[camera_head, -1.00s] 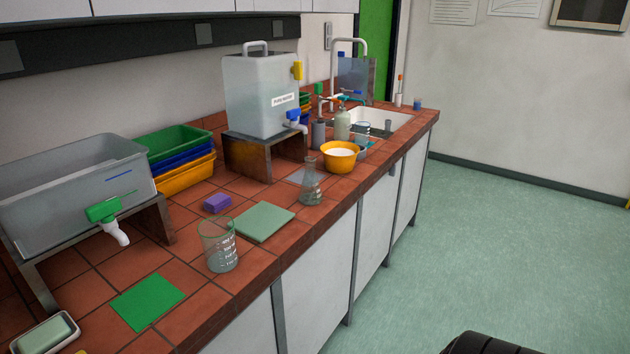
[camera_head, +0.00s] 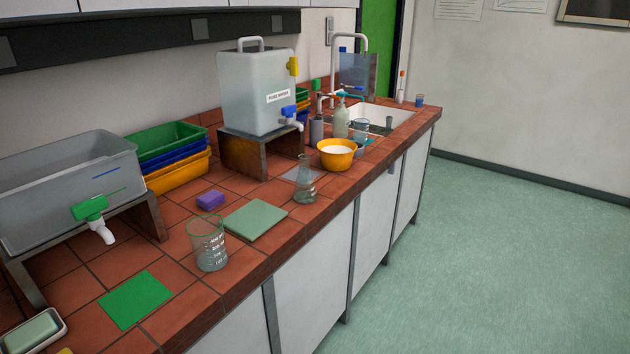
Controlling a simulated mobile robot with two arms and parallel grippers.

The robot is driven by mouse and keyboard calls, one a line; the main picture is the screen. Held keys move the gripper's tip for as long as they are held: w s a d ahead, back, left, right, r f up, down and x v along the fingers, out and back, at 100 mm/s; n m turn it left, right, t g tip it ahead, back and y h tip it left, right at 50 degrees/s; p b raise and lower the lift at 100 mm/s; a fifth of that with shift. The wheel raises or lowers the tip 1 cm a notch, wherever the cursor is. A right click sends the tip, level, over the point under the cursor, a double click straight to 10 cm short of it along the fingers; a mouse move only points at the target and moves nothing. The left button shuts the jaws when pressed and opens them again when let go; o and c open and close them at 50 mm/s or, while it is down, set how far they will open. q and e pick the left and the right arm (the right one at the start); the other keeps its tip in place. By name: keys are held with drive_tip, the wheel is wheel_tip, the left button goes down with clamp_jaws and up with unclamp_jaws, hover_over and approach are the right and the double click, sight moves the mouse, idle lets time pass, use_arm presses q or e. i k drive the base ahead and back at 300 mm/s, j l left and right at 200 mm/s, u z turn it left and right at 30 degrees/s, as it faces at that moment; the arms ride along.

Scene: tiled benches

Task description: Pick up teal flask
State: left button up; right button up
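A clear conical flask (camera_head: 305,184) with a faint grey-teal tint stands upright near the front edge of the bench, at mid-picture. It is the only flask I can make out. It stands in front of the yellow bowl and to the right of the pale green mat. Neither of my grippers is in view.
A glass beaker (camera_head: 210,248) with a green rim stands nearer, by the front edge. A pale green mat (camera_head: 255,220), a purple block (camera_head: 211,200) and a yellow bowl (camera_head: 337,155) are around the flask. A water tank (camera_head: 255,92) stands behind. The floor (camera_head: 490,260) is clear.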

sight(304, 191)
drive_tip(key=i+l, duration=0.65)
drive_tip(key=l, duration=0.15)
drive_tip(key=i+u, duration=0.05)
